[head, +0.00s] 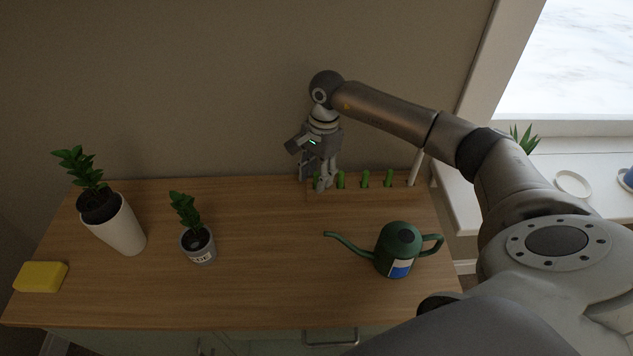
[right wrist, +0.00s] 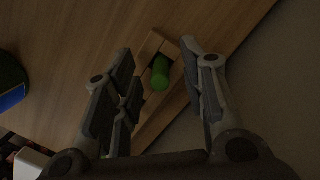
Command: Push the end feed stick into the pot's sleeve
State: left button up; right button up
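Several green feed sticks stand in a row in a low wooden rack (head: 353,191) at the back of the wooden top. The leftmost end stick (head: 317,181) is partly hidden by my right gripper (head: 325,183), which points down over it. In the right wrist view the green stick (right wrist: 160,73) stands between the spread fingers, with a gap on each side, so the gripper is open. A small grey pot (head: 199,249) with a white label and a leafy plant stands left of centre. I cannot make out a sleeve on it. My left gripper is out of view.
A green watering can (head: 403,250) stands front right. A tall white planter (head: 123,232) and a yellow block (head: 41,276) are at the left. A white stick (head: 414,168) stands at the rack's right end. The middle of the top is clear; the wall is close behind.

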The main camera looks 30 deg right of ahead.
jog(key=c, duration=0.8)
jog(key=shift+c, duration=0.3)
jog(key=shift+r, duration=0.2)
